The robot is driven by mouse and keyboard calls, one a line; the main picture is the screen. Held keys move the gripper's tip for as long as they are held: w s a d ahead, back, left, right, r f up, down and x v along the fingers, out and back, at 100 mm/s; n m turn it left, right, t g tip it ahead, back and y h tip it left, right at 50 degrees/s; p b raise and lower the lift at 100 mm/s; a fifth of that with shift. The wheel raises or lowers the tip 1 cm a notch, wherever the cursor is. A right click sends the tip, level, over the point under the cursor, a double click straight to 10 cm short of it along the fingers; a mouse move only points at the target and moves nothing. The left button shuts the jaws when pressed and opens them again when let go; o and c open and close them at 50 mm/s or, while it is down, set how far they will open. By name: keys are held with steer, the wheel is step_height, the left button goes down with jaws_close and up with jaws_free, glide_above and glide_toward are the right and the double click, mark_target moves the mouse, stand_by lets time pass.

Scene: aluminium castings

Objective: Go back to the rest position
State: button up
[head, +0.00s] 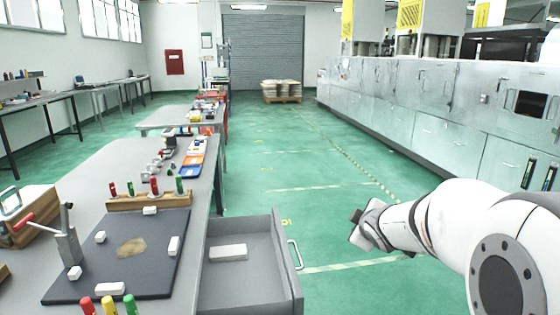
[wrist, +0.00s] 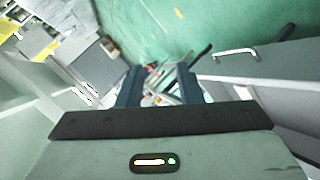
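My white arm reaches in from the right in the head view. My gripper (head: 358,226) is at its end, over the green floor to the right of the open grey drawer (head: 284,240), and apart from it. In the wrist view my gripper (wrist: 159,86) shows two dark fingers with a clear gap between them. Nothing is seen held; the small cluttered shapes between the fingers look like distant background. In the head view the fingertips are small and partly hidden by the wrist.
The drawer holds a white block (head: 228,252), and its handle (head: 296,255) sticks out toward my arm. A workbench (head: 92,180) with a dark mat (head: 165,270) and a wooden peg rack (head: 125,203) stands left. Grey cabinets (head: 440,135) line the right. The floor aisle between is clear.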

steer(key=s+a+r+m+g+p, duration=0.1)
steer(key=s+r+m+g+p, duration=0.1)
steer(key=s, duration=0.7)
steer(key=s+a+r+m+g+p, duration=0.2)
steer(key=s+m+g+p, duration=0.2)
steer(key=s, duration=0.6)
steer(key=s+a+r+m+g+p, duration=0.2)
steer(key=s+m+p, duration=0.3)
steer(key=s, duration=0.5)
steer(key=shift+s+a+r+g+y, duration=0.15)
steer(key=shift+g+y, duration=0.25)
steer(key=shift+g, duration=0.2)
steer(key=shift+o, duration=0.2)
steer(key=shift+s+a, duration=0.1)
steer(key=shift+s, duration=0.15)
steer(key=shift+o, duration=0.3)
